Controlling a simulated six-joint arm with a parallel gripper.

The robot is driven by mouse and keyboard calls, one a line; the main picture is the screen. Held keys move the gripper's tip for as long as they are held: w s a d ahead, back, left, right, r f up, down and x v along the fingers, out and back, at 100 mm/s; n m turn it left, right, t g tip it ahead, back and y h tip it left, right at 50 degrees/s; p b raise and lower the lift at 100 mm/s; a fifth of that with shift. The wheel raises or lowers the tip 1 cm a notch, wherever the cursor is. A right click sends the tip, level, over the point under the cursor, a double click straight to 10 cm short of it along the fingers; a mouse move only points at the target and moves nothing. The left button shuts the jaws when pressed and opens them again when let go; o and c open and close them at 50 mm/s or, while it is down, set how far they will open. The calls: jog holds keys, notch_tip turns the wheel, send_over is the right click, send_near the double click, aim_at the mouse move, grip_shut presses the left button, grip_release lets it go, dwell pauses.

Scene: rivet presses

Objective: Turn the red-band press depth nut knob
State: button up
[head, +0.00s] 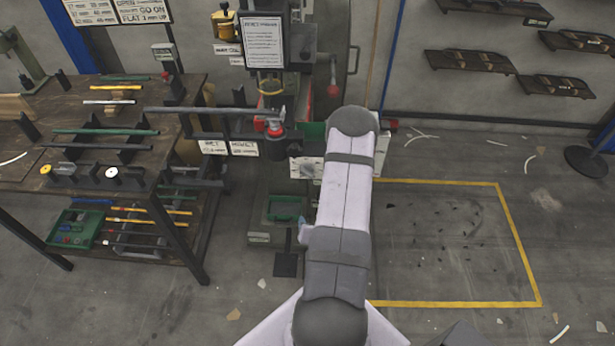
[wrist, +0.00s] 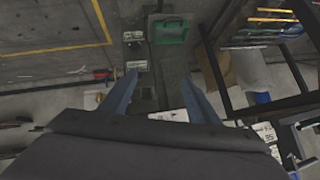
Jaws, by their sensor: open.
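A tall grey press (head: 300,55) stands at the back centre, with a notice on its front. A red part (head: 275,127) sits low on it, above a dark round piece; I cannot tell whether this is the depth nut knob. A yellow ring (head: 270,88) shows above it. In the head view my arm reaches up beside the press and hides my gripper. In the wrist view my gripper (wrist: 156,95) is open, its two blue-grey fingers wide apart with nothing between them but the press base and floor below. No knob is recognisable in the wrist view.
A workbench (head: 190,100) with rods stands left of the press. A red-knobbed lever (head: 333,90) hangs at the press's right. A green tray (head: 288,208) is on the press base and also shows in the wrist view (wrist: 171,30). The yellow-marked floor (head: 450,240) at right is clear except for scraps.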

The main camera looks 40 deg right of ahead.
aim_at(307, 175)
jog(key=w+d+r+m+t+h, duration=0.2)
jog(key=w+d+r+m+t, duration=0.1)
jog(key=r, duration=0.6)
jog(key=shift+w+r+m+t+h, duration=0.35)
jog(key=shift+w+m+t, duration=0.3)
jog(key=shift+w, duration=0.25)
jog(key=shift+p+x, duration=0.85)
jog(key=shift+x, duration=2.8)
jog(key=c, duration=1.1)
